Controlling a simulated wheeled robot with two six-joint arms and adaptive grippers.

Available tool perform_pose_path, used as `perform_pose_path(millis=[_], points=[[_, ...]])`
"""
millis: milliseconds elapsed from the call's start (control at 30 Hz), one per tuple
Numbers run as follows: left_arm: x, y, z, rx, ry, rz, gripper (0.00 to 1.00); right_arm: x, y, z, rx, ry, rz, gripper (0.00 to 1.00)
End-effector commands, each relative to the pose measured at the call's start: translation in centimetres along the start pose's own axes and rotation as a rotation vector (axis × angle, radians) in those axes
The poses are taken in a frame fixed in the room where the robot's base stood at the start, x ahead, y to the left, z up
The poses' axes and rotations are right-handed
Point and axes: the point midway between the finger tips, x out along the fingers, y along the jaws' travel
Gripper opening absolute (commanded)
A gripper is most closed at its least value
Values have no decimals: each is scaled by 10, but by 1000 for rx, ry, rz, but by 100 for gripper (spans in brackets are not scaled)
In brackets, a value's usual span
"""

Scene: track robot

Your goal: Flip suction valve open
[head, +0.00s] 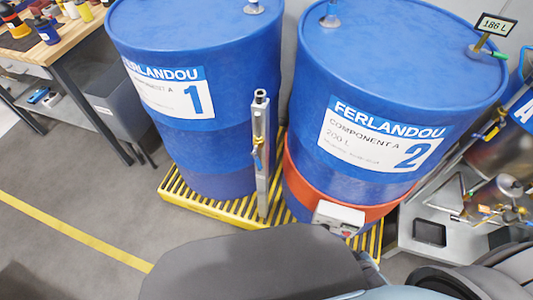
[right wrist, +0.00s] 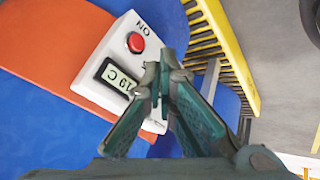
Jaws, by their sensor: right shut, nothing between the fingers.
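A grey upright metal post (head: 261,150) stands between two blue drums, with a small blue lever-like part (head: 256,161) and a brass-coloured fitting on it. Brass valve fittings with a round gauge (head: 509,186) stand at the right edge of the head view. I cannot tell which of these is the suction valve, or its lever state. My right gripper (right wrist: 157,82) is shut and empty in the right wrist view. Its fingertips overlap a white control box (right wrist: 118,72) with a red button and a display; I cannot tell if they touch. My left gripper is not in view.
Blue drum 1 (head: 196,140) and drum 2 (head: 340,185) stand on a yellow slatted pallet (head: 205,208). An orange band (head: 380,212) wraps drum 2. A workbench (head: 75,42) with bottles is at upper left. Grey floor (head: 95,190) is clear at left.

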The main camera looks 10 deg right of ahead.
Motion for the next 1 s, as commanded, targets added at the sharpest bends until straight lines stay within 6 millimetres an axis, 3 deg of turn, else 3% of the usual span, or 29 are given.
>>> perform_pose_path(millis=[33,67,100,167,200,233,300,433,567,1000], points=[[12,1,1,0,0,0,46,9,34,-55,-149,181,57,0],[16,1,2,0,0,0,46,5,52,-96,-266,306,89,0],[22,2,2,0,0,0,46,-7,67,-149,-435,473,127,0],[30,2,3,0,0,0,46,-39,73,-220,-715,713,171,0],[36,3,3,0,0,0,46,-65,66,-256,-913,856,188,0],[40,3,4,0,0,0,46,-84,57,-275,-1062,948,194,0],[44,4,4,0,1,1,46,-115,38,-294,-1325,1081,192,0],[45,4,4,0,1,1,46,-132,22,-303,-1505,1148,181,0],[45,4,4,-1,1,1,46,-125,14,-314,-1502,1150,183,0],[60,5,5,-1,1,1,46,-77,-36,-376,-1495,1148,182,0]])
